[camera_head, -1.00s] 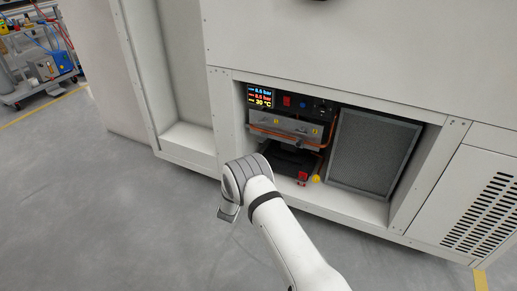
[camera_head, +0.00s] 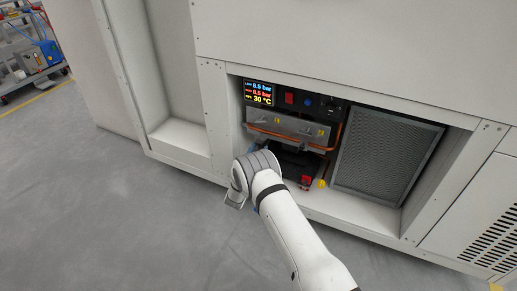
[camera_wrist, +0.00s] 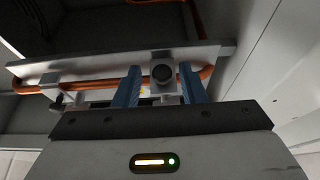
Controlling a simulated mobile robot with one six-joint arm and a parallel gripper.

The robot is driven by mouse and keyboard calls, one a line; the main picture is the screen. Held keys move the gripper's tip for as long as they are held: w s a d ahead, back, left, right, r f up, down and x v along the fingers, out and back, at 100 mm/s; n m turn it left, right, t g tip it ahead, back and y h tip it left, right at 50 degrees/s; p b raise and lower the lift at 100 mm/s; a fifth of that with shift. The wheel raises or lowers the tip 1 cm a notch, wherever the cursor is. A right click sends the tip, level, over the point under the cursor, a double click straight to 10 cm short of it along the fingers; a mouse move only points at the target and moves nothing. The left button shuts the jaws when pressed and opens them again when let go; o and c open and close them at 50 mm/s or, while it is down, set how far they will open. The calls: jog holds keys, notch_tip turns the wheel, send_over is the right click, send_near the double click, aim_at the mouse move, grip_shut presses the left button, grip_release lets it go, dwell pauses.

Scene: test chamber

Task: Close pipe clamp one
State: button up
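The knob sits on a small grey clamp block (camera_wrist: 163,91) at an orange-copper pipe (camera_wrist: 92,88). I cannot tell whether the fingers touch the knob, nor whether the clamp is open. In the head view, the grey bracket (camera_head: 290,124) with two yellow labels and the copper pipe (camera_head: 282,136) show inside the recess. The labels are too small to read, so clamp one is not certain.
A display (camera_head: 259,93), a red switch (camera_head: 289,98) and a blue button (camera_head: 308,102) lie above the bracket. A grey filter panel (camera_head: 387,155) fills the recess's right side. Red (camera_head: 306,180) and yellow (camera_head: 321,184) knobs sit below. The recess walls are close; the floor in front is clear.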

jog(key=shift+x, duration=0.95)
jog(key=shift+a+r, duration=0.1)
jog(key=shift+c, duration=0.2)
jog(key=c, duration=0.7)
jog(key=shift+o, duration=0.2)
